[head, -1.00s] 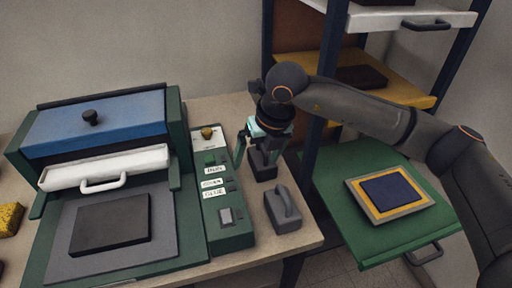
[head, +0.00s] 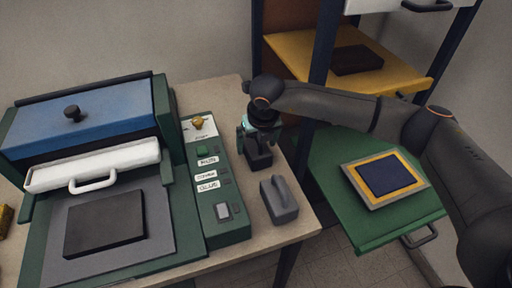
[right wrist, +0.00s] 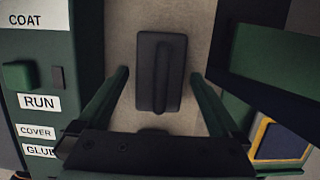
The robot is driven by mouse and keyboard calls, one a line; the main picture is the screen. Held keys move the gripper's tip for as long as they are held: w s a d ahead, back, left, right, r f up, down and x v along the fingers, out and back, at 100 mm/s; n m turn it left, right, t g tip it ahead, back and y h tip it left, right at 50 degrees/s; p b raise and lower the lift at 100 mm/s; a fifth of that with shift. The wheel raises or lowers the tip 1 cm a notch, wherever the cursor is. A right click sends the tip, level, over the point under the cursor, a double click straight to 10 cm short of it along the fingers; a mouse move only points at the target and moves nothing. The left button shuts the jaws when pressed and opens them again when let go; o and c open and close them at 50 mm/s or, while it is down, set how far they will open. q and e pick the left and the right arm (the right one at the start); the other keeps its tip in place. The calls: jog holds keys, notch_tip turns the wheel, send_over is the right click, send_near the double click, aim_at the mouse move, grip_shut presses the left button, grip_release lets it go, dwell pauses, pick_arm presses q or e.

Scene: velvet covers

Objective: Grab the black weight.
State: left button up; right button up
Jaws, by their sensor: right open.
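The black weight (head: 258,155), a dark block with a bar handle on top, stands on the beige table just right of the green control panel. My right gripper (head: 258,131) is open above it and partly hides it in the head view. In the right wrist view the weight (right wrist: 160,72) shows between the two green fingers (right wrist: 160,74), with a gap on each side. Its handle runs along the picture's vertical. I cannot tell how far the fingertips are above the table. My left gripper is not in view.
A grey weight (head: 279,202) with a handle stands close by, nearer the table's front edge. The control panel (head: 208,185) with labelled buttons is left of the black weight. A rack with a green shelf (head: 335,215) is at right, under my right arm.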

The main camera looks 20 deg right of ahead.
jog(key=shift+x, duration=1.45)
jog(key=shift+r, duration=0.1)
grip_shut()
jog(key=shift+w+r, duration=0.15)
